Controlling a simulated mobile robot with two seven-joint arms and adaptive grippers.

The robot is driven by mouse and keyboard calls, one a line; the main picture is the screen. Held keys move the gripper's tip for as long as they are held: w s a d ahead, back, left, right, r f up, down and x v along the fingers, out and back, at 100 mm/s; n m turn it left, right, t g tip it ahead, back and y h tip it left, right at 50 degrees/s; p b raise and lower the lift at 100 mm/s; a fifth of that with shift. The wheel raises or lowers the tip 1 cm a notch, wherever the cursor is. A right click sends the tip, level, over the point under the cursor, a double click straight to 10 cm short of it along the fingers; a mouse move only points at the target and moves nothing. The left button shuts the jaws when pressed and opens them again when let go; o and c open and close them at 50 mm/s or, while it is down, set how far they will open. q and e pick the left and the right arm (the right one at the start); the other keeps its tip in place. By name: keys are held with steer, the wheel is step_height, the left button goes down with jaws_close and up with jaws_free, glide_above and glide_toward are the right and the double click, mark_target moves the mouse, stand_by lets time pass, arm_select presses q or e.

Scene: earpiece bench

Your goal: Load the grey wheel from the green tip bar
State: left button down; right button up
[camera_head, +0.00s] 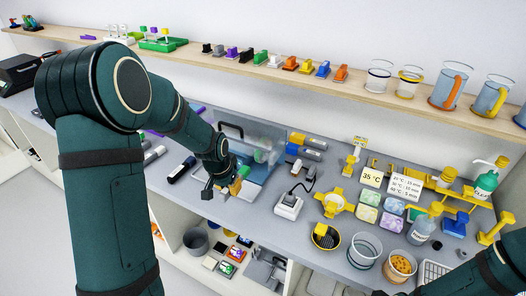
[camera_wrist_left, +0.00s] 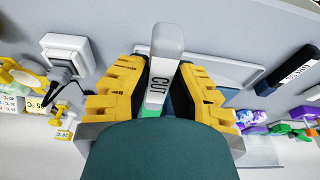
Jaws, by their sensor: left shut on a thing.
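My left gripper (camera_head: 222,188) is above the front edge of the bench. In the left wrist view its yellow fingers (camera_wrist_left: 160,88) are closed on a pale grey bar-shaped tool marked CUT (camera_wrist_left: 168,60). A bit of green shows at the tool's near end, mostly hidden by my gripper. A green holder (camera_head: 261,57) stands in the row of coloured holders on the shelf; I cannot tell if it is the green tip bar. I cannot make out a grey wheel for certain. Part of my right arm shows at the lower right, without its fingers.
A blue tray (camera_head: 262,172) with a clear cover lies behind my left gripper. A white box (camera_head: 288,206) with a cable stands to the right. Yellow fixtures (camera_head: 334,204), glass cups (camera_head: 364,250) and bottles crowd the right side.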

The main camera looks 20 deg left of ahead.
arm_select(q)
steer(key=s+r+p, duration=0.1)
steer(key=s, duration=0.4)
steer(key=shift+s+a+r, duration=0.2)
steer(key=shift+s+r, duration=0.05)
steer(key=shift+s, duration=0.15)
